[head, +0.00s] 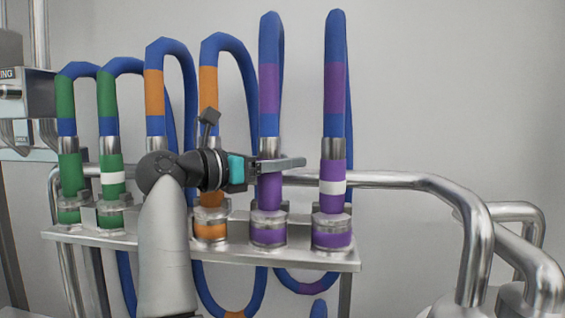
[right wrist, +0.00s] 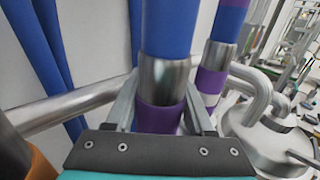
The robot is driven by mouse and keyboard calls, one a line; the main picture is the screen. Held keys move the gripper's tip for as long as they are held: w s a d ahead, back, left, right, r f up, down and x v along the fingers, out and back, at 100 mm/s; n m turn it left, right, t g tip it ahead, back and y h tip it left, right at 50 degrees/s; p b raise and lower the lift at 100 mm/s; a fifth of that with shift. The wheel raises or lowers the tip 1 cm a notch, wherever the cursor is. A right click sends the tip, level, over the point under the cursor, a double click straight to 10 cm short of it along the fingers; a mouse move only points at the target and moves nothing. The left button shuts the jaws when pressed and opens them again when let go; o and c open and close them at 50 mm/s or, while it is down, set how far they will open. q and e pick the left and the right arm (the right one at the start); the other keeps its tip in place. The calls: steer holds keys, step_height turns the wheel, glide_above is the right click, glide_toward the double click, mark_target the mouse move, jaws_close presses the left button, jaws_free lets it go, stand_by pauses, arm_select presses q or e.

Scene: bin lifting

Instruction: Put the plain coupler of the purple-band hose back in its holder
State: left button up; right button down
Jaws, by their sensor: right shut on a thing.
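The plain purple coupler (head: 270,192) stands upright on the rack, in line with its purple-marked holder (head: 268,233). It has a steel sleeve on top and no white ring. Its blue hose with a purple band (head: 269,88) loops up from it. My right gripper (head: 282,163) is shut on this coupler near its top, one finger on each side. In the right wrist view the coupler (right wrist: 158,117) is between the fingers. Its lower end is hidden there; in the head view it meets the metal collar, and I cannot tell if it is fully seated. My left gripper is not in view.
The white-ringed purple coupler (head: 333,203) stands close on the right. Orange (head: 210,232) and green (head: 69,175) couplers stand to the left on the same steel rack (head: 345,262). A steel pipe (head: 400,180) runs behind. Hose loops hang above and below.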

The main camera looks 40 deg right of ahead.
steer(key=shift+c, duration=0.9)
jaws_free()
steer(key=shift+f, duration=0.15)
steer(key=shift+a, duration=0.1)
steer(key=w+a+b, duration=0.1)
steer(key=a+b, duration=0.1)
steer(key=a, duration=1.3)
steer(key=shift+w, duration=0.35)
